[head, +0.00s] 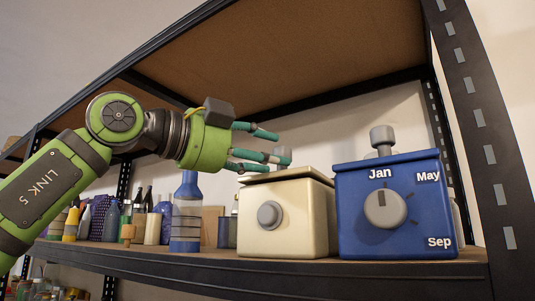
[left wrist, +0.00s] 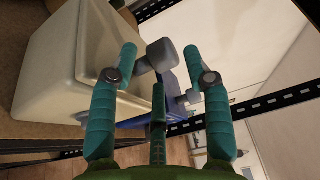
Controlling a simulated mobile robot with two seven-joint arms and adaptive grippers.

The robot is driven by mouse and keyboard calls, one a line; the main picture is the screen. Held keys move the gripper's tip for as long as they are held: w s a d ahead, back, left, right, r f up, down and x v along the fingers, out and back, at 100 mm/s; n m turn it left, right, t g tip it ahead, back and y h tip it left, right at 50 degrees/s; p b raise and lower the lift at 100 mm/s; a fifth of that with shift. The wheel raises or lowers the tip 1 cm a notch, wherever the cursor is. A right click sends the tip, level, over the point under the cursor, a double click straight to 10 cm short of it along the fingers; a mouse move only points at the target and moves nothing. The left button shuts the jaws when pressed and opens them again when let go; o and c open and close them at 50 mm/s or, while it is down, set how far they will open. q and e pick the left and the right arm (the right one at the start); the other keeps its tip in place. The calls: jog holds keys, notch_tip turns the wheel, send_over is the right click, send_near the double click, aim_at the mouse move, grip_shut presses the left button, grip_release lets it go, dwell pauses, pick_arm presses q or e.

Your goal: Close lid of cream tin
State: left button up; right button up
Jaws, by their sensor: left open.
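The cream tin (head: 298,222) stands on the shelf with a round grey dial on its front. Its cream lid (head: 290,173) lies over the top and looks slightly tilted, with a dark line under its edge. My left gripper (head: 282,147) is open, its teal fingers pointing right just above the lid. In the left wrist view the cream tin (left wrist: 70,65) is at the left, and a grey knob (left wrist: 161,55) shows between the spread fingertips of my left gripper (left wrist: 157,55). I cannot tell whether a finger touches the lid. My right gripper is out of view.
A blue tin (head: 395,230) with month labels and a grey top knob stands close to the right. A blue-capped bottle (head: 186,220) and several other bottles stand to the left. The upper board (head: 300,50) and right upright (head: 490,150) bound the space.

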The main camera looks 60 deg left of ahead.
pick_arm(q)
jog(key=s+d, duration=0.1)
jog(key=s, duration=1)
jog(key=shift+s+d, duration=0.2)
